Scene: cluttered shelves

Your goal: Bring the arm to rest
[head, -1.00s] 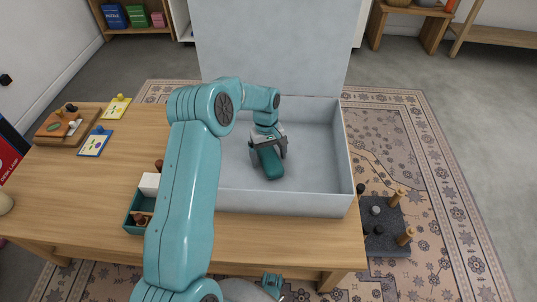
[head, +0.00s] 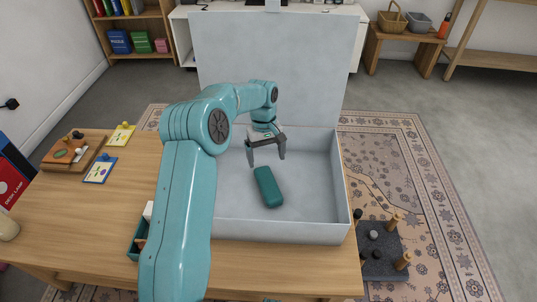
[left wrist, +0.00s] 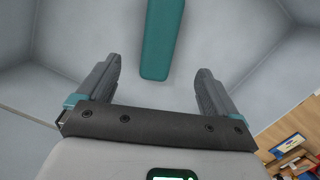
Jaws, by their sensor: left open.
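My left gripper (head: 266,157) is open and empty above the floor of a large pale grey open box (head: 342,190). A dark green oblong object (head: 268,188) lies on the box floor, just below and in front of the gripper and apart from it. In the left wrist view the green object (left wrist: 162,40) lies beyond the two spread fingertips (left wrist: 158,78). My left arm crosses the head view from the bottom and hides part of the table and of the box's left side. My right gripper is not in view.
The box stands on a wooden table (head: 95,215), its lid raised at the back. A partly hidden teal tray (head: 136,247) stands by my arm. A wooden board with small items (head: 72,152) and cards (head: 100,169) lie at left. A dark pegged block (head: 383,262) is right of the table.

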